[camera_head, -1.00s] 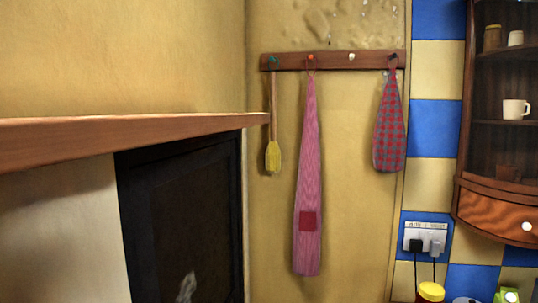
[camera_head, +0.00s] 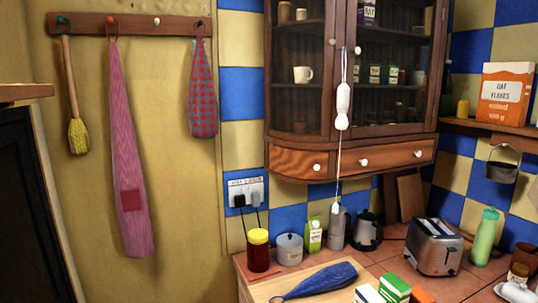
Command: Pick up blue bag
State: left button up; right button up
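A blue bag (camera_head: 320,280) lies flat on the counter at the lower middle of the head view. It is dark blue, with a thin end or cord pointing to the left. It lies on a pale wooden surface (camera_head: 268,288) beside small green and white boxes. Neither of my grippers shows in this view.
A jar with a yellow lid (camera_head: 258,252), a grey pot (camera_head: 289,250) and a green carton (camera_head: 311,236) stand behind the bag. A toaster (camera_head: 434,247) and a green bottle (camera_head: 484,236) stand to the right. A wooden cabinet (camera_head: 300,162) hangs above. A peg rail (camera_head: 130,25) is at left.

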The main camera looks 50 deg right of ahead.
aim_at(334, 277)
jog(key=z, duration=2)
jog(key=l+u, duration=0.1)
jog(key=k+l, duration=0.05)
